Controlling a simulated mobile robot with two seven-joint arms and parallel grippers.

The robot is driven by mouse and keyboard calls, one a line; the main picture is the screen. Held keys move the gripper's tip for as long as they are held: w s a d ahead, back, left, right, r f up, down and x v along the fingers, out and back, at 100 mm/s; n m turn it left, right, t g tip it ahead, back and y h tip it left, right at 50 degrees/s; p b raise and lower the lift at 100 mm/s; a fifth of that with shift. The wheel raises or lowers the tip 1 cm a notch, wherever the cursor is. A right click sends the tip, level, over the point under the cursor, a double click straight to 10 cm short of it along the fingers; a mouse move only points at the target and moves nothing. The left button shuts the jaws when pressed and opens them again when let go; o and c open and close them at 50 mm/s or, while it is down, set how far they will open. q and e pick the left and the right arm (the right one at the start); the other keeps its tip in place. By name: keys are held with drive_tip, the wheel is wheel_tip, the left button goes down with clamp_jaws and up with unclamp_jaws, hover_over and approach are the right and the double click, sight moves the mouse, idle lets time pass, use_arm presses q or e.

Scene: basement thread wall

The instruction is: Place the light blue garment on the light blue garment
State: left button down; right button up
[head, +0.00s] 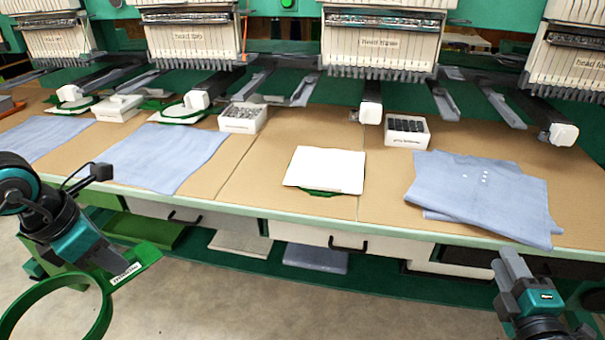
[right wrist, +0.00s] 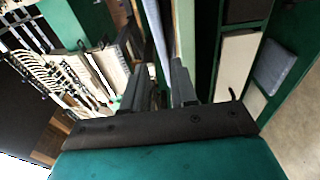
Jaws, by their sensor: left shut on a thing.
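At the right of the table in the head view, a light blue garment (head: 470,190) with small white dots lies skewed on another light blue garment (head: 434,216), whose edge shows beneath. More light blue garments lie flat at the middle left (head: 165,155) and far left (head: 40,135). My left gripper (head: 112,262) is shut on the bracket of a green hoop (head: 103,320), in front of the table. My right gripper (head: 507,262) is empty near the table's front edge, below the stacked garments. In the right wrist view its fingers (right wrist: 162,85) are apart.
A white cloth on a green hoop (head: 325,170) lies mid-table. White boxes stand behind, one with dark items (head: 407,131), one with metal parts (head: 243,117). Embroidery heads (head: 380,50) overhang the back. White drawers (head: 318,236) and a folded blue cloth (head: 315,258) are below.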

drive_tip(key=s+a+f+m+g+y, duration=0.2)
drive_tip(key=s+a+f+m+g, duration=0.1)
drive_tip(key=a+f+m, duration=0.4)
drive_tip(key=s+a+f+m+g+y, duration=0.3)
drive_tip(key=s+a+f+m, duration=0.3)
drive_tip(key=a, duration=0.8)
drive_tip(key=shift+s+f+m+g, duration=0.15)
drive_tip(key=shift+f+m+g, duration=0.3)
drive_tip(key=shift+f, duration=0.3)
use_arm(q)
drive_tip(key=shift+r, duration=0.1)
use_arm(e)
drive_tip(key=shift+d, duration=0.1)
